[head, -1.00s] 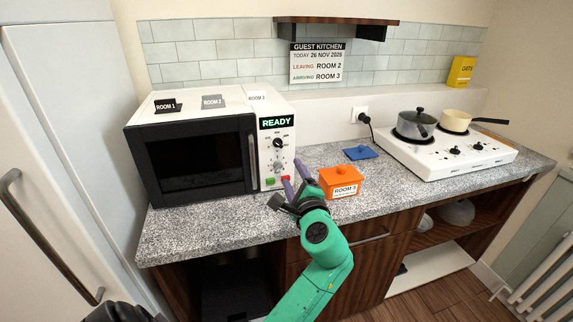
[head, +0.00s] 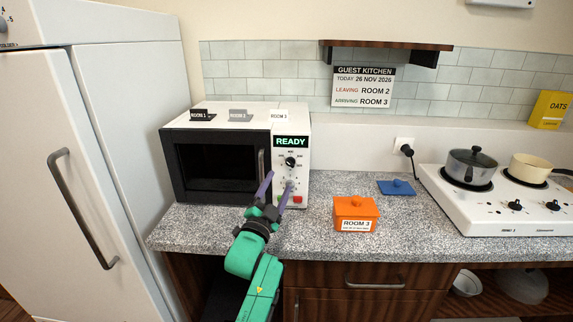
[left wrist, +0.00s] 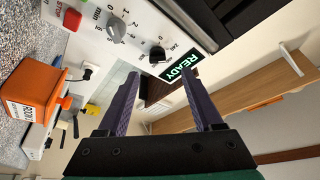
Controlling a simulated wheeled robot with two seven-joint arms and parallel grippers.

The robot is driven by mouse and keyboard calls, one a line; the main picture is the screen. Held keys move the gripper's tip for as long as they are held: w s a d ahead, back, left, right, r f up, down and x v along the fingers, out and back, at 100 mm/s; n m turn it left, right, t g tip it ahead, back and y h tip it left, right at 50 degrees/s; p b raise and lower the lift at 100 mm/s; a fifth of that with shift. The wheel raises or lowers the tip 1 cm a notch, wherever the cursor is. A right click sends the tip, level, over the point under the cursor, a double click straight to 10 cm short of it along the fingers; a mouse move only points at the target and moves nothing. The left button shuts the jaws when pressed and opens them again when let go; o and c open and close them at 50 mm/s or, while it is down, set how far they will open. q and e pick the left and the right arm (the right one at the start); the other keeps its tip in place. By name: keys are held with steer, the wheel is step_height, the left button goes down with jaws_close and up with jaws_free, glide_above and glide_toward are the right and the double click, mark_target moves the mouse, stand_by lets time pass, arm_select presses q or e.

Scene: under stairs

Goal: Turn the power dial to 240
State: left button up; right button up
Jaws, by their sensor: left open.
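The microwave (head: 222,165) stands on the counter at the left, with its READY display (head: 291,141) lit green. Below the display is a black dial (head: 290,161) ringed with markings; one looks like it begins with 24. In the left wrist view the black dial (left wrist: 157,54) sits beside the display, and a grey dial (left wrist: 115,31) marked "min" sits farther left. My left gripper (head: 279,179) is open and empty in front of the control panel, below the black dial. In the left wrist view its purple fingers (left wrist: 160,76) are apart, touching no dial. My right gripper is out of view.
An orange container (head: 356,215) labelled ROOM 3 and a blue lid (head: 397,187) are on the counter (head: 320,238) right of the microwave. A hob (head: 480,216) with pans is farther right. A fridge (head: 115,140) stands left. A sign (head: 362,87) hangs on the wall.

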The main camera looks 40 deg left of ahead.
mark_target(289, 165)
arm_select(q)
steer(key=x, duration=0.2)
steer(key=p+x, duration=0.1)
steer(key=x, duration=0.4)
steer(key=shift+w+d+r, duration=0.15)
steer(key=shift+w+d, duration=0.15)
steer(key=shift+w, duration=0.1)
steer(key=shift+w+a, duration=0.15)
steer(key=shift+a, duration=0.05)
steer(key=shift+d, duration=0.1)
jaws_close()
steer(key=n+b, duration=0.1)
steer(key=n+y+b, duration=0.1)
steer(key=n, duration=0.1)
steer(key=shift+f+n+y, duration=0.25)
steer(key=shift+n+y, duration=0.05)
steer(key=shift+r, duration=0.1)
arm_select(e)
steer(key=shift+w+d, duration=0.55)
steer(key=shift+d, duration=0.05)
arm_select(q)
jaws_free()
